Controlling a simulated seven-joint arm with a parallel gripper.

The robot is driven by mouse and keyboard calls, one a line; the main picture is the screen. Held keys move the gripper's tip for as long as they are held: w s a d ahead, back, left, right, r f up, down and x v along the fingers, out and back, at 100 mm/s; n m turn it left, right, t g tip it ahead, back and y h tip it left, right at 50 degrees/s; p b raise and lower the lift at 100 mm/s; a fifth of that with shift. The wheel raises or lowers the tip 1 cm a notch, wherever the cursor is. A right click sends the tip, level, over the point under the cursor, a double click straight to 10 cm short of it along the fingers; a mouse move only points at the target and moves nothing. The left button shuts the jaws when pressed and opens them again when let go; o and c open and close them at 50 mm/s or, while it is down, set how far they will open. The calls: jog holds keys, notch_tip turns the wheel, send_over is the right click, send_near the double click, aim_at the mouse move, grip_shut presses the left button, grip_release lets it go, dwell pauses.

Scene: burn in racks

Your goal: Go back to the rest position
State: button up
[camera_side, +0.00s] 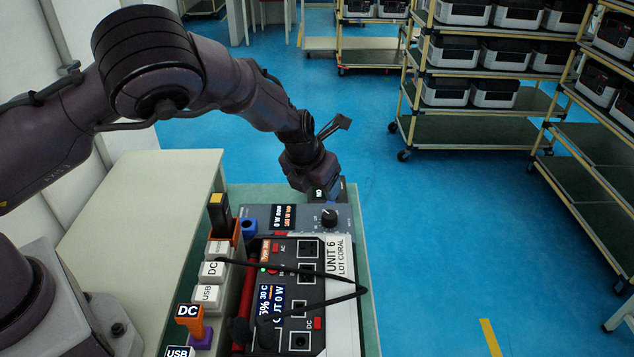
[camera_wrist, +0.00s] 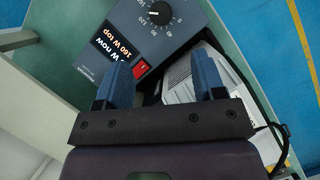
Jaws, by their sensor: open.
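My gripper (camera_side: 328,187) hangs at the far end of the bench, over the back of the grey-blue load box (camera_side: 345,222). In the wrist view, my gripper (camera_wrist: 163,78) shows two blue fingers spread apart with no object held between them. The load box (camera_wrist: 126,25) lies beyond the fingertips, with a black dial, a red switch and a display reading 160 W top. The power unit labelled UNIT 6 (camera_side: 340,315) stands in front of the load box in the side view. I cannot tell whether the fingers touch the box.
A black cable (camera_side: 345,296) loops across UNIT 6. Labelled plug holders, including DC (camera_side: 213,270) and USB (camera_side: 206,296), line its left side. A pale bench (camera_side: 140,225) is at left. Racks of units (camera_side: 480,130) stand at back right. Blue floor right of the bench is clear.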

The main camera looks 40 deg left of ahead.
jog(key=shift+r, duration=0.1)
jog(key=s+a+r+n+y, duration=0.1)
jog(key=s+a+r+n, duration=0.25)
jog(key=n, duration=0.35)
jog(key=s+a+r+n+t+y, duration=0.1)
jog(key=s+a+r+n+y, duration=0.1)
jog(key=r+n, duration=0.35)
jog(key=s+a+r+n+y, duration=0.1)
jog(key=s+a+r+n, duration=0.15)
jog(key=n, duration=0.65)
jog(key=s+d+r+n+h, duration=0.1)
jog(key=s+r+n+h, duration=0.1)
jog(key=s+r+n, duration=0.4)
jog(key=s+d+r+n+h, duration=0.2)
jog(key=s+r+n, duration=0.4)
jog(key=s, duration=1.1)
jog(key=shift+r+h, duration=0.5)
jog(key=shift+r, duration=0.9)
